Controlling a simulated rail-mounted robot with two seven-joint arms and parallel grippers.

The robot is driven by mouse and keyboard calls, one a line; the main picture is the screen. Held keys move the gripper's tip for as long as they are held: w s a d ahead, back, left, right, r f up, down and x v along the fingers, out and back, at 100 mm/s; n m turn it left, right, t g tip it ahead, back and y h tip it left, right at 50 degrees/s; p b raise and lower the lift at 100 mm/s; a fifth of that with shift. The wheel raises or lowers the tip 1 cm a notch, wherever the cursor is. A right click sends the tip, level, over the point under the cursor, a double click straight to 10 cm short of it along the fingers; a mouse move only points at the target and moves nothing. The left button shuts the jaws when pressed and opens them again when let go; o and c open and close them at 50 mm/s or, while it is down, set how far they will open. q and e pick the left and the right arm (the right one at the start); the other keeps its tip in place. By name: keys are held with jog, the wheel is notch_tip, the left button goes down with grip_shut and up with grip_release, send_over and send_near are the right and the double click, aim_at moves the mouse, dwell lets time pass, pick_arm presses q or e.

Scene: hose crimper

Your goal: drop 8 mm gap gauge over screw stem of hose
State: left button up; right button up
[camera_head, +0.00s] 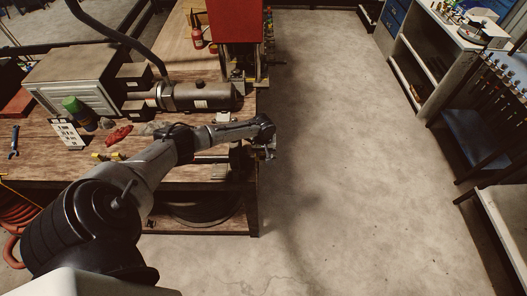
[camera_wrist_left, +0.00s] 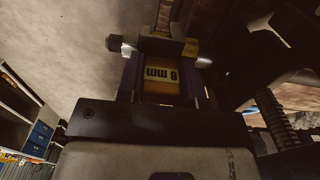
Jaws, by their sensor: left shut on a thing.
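My left gripper (camera_head: 269,152) reaches out just past the right edge of the workbench, low beside the red machine. In the left wrist view its fingers (camera_wrist_left: 162,84) are shut on the 8 mm gap gauge (camera_wrist_left: 161,73), a yellow block with "8 mm" printed on it, upside down in the picture. A small dark knurled end (camera_wrist_left: 113,43) and a pale metal part show just beyond the gauge. I cannot tell whether the gauge touches them. The hose's screw stem cannot be made out clearly in either view. My right gripper is in neither view.
The wooden workbench (camera_head: 60,165) holds a red machine (camera_head: 236,20), a grey cylinder unit (camera_head: 200,96), a grey cabinet (camera_head: 75,75), a green-capped can (camera_head: 75,108) and a red bottle (camera_head: 196,35). Open concrete floor (camera_head: 340,170) lies right of it. Shelving (camera_head: 440,60) stands at far right.

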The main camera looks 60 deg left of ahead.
pick_arm(q)
jog(key=o, duration=0.9)
jog(key=shift+o, duration=0.5)
notch_tip(320, 180, up, 14)
jog(key=shift+b, duration=0.4)
